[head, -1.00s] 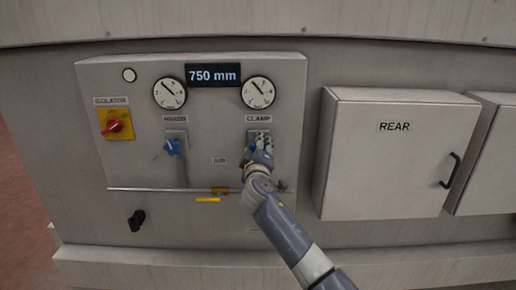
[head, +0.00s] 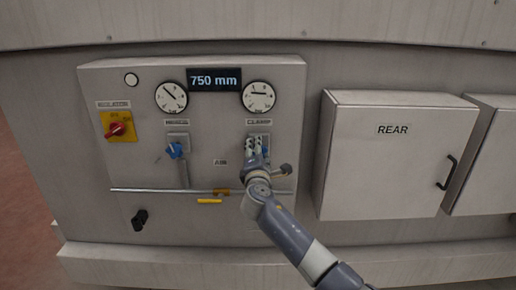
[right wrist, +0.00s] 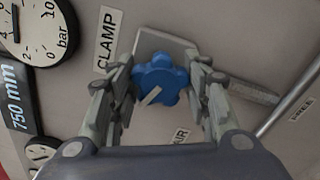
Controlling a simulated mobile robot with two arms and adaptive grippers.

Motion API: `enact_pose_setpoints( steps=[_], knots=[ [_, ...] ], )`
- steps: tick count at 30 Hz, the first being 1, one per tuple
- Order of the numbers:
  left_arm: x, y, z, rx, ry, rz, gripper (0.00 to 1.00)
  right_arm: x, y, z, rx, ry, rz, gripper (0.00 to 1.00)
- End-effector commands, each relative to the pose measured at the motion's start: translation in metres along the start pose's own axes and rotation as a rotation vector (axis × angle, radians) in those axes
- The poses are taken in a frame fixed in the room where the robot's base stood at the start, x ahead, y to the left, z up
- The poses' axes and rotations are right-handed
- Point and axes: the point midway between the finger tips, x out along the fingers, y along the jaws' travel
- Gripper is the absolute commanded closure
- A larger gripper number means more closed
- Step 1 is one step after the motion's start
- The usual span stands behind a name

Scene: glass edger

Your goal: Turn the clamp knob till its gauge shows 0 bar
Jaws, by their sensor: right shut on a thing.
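The clamp knob (right wrist: 160,80) is blue and lobed with a pale pointer line, on a grey plate beside the CLAMP label (right wrist: 106,38). My right gripper (right wrist: 168,88) is shut on it, one finger on each side. In the head view my right gripper (head: 256,150) covers most of the knob. My left gripper is not in view.
A second blue knob (head: 175,150) with its own gauge (head: 171,96) is at the left. A red isolator switch (head: 116,129), a 750 mm display (head: 214,79) and a horizontal rail (head: 160,190) are on the panel. The REAR door (head: 390,165) is closed at the right.

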Motion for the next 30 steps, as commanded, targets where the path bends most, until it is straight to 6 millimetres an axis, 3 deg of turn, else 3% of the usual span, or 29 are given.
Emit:
enact_pose_setpoints(
  steps=[15, 30],
  knots=[
    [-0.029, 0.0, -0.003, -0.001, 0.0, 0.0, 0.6, 0.0, 0.0, 0.001, -0.493, 0.001, -0.001, 0.8],
    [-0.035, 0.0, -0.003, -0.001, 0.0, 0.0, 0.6, 0.0, -0.002, 0.001, -0.85, 0.001, 0.0, 0.8]
  ],
)
